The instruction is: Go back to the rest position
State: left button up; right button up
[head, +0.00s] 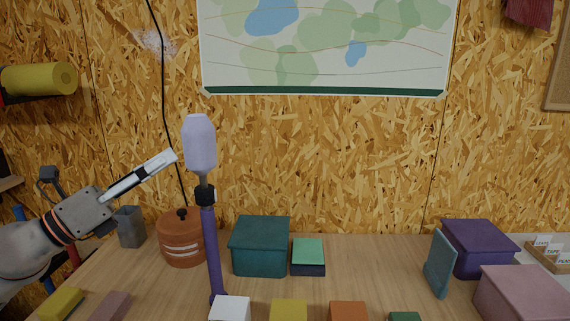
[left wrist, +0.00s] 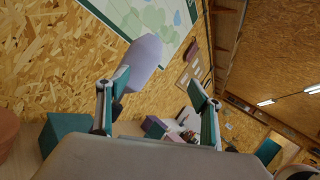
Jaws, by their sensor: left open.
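My left gripper (head: 172,157) is raised over the left part of the bench in the head view, its fingers pointing up and to the right. The left wrist view shows its two fingers (left wrist: 155,86) spread wide with nothing held between them. In the head view a lavender bottle-shaped head (head: 200,146) on a purple post (head: 211,250) stands just right of the fingertips. The lavender head also shows in the left wrist view (left wrist: 143,62), beyond the left fingertip. My right gripper is not in view.
The plank bench (head: 265,291) holds a terracotta pot (head: 181,240), a grey cup (head: 130,227), a teal box (head: 260,246), a purple box (head: 478,247), a pink box (head: 522,295) and several small blocks along the front. A chipboard wall with a map (head: 330,60) stands behind.

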pick_arm(q)
jog(key=s+a+f+n+t+y, duration=0.15)
jog(key=a+f+n+y, duration=0.25)
jog(key=f+n+y, duration=0.45)
jog(key=s+a+f+n+y, duration=0.2)
jog(key=a+f+n+y, duration=0.25)
jog(key=f+n, duration=0.55)
jog(key=s+a+f+n+t+y, duration=0.15)
jog(key=a+f+n+y, duration=0.25)
jog(key=f+n+y, duration=0.5)
jog(key=s+f+n+g, duration=0.1)
jog(key=s+f+g, duration=0.1)
jog(key=f, duration=0.1)
jog(key=s+f+n+g, duration=0.2)
jog(key=s+f, duration=0.1)
jog(key=f, duration=0.1)
jog(key=s+a+f+n+g, duration=0.1)
jog(key=s+f+g, duration=0.1)
jog(key=s+f, duration=0.1)
jog(key=shift+s+f, duration=0.25)
jog(key=shift+f, duration=0.2)
jog(key=s+d+f+n+g+h, duration=0.15)
jog(key=s+f+g, duration=0.35)
jog(key=s+f, duration=0.5)
jog(key=d+f+n+t+h, duration=0.3)
jog(key=d+f+h, duration=0.4)
jog(key=d+f, duration=0.6)
jog(key=d, duration=0.3)
jog(key=shift+d, duration=0.15)
